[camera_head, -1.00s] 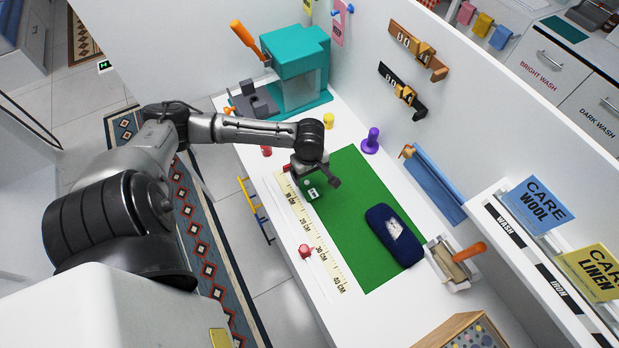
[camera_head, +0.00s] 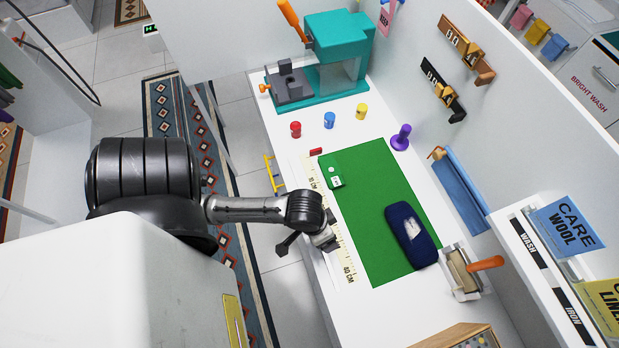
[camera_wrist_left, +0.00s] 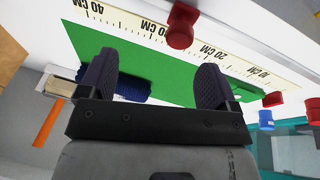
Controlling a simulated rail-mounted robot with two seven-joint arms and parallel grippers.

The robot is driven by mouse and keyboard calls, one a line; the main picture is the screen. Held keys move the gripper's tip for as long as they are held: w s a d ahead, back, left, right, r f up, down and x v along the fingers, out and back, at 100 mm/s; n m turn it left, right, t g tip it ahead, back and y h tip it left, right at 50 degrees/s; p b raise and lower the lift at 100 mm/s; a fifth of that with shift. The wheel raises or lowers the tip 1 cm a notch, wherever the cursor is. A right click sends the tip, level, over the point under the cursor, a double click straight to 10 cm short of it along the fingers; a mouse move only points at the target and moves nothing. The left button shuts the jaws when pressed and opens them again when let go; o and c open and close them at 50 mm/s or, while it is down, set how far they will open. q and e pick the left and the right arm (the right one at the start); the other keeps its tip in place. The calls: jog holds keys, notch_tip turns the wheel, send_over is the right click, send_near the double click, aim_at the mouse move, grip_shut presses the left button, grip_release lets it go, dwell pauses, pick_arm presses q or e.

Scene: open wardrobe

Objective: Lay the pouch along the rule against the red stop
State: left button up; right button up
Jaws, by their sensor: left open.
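The dark blue pouch (camera_head: 413,236) with a pale label lies on the right part of the green mat (camera_head: 375,180), apart from the rule. The white rule (camera_head: 345,252) runs along the mat's left edge. A small red block, seemingly the red stop (camera_head: 316,151), is at the rule's far end. My left gripper (camera_head: 311,243) is open and empty over the rule's near half and covers part of it. In the left wrist view its fingers (camera_wrist_left: 155,70) are spread, the pouch (camera_wrist_left: 132,88) is partly behind one finger, and the rule (camera_wrist_left: 150,30) crosses the top.
A teal press (camera_head: 338,50) is at the back. A roller tool (camera_head: 462,275) is near the pouch.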

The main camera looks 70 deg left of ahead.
pick_arm(q)
jog(key=shift+s+d+r+m+t+y, duration=0.1)
jog(key=shift+s+d+r+m+y, duration=0.15)
jog(key=shift+s+m, duration=0.45)
jog(key=shift+s+d+r+m+t+y, duration=0.1)
jog(key=shift+s+d+r+m, duration=0.1)
jog(key=shift+s+r+m, duration=0.35)
jog(key=shift+s+d+r+m+t+y, duration=0.1)
jog(key=shift+s+d+r+m+y, duration=0.1)
jog(key=shift+s+m, duration=0.6)
